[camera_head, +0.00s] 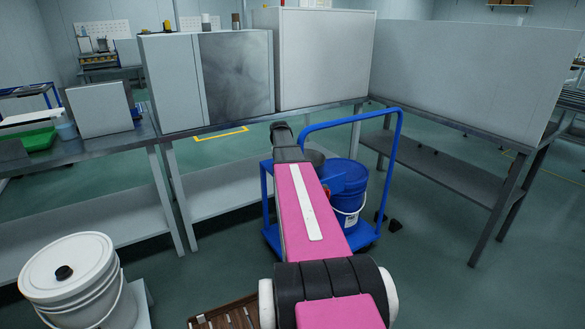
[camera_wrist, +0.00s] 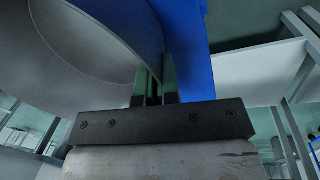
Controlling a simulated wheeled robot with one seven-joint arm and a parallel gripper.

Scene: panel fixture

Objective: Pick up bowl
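A large, smooth grey bowl (camera_wrist: 85,45) fills the upper left of the wrist view, its curved rim reaching down to my fingers. My gripper (camera_wrist: 155,88) has its two fingers close together, with the bowl's edge between them; they look shut on it. The exact contact is dark and partly hidden. In the head view, a grey rounded piece (camera_head: 314,158), which looks like the bowl, shows just right of my pink arm, beside the blue bucket. The arm hides most of it, and my fingertips are not clear there.
A blue bucket (camera_head: 348,190) stands on a blue cart (camera_head: 367,238) beyond my arm. A white lidded bucket (camera_head: 72,275) is at lower left. Metal tables with grey panel boxes (camera_head: 327,60) stand behind and to the right. A brown slatted crate (camera_head: 222,315) lies at the bottom.

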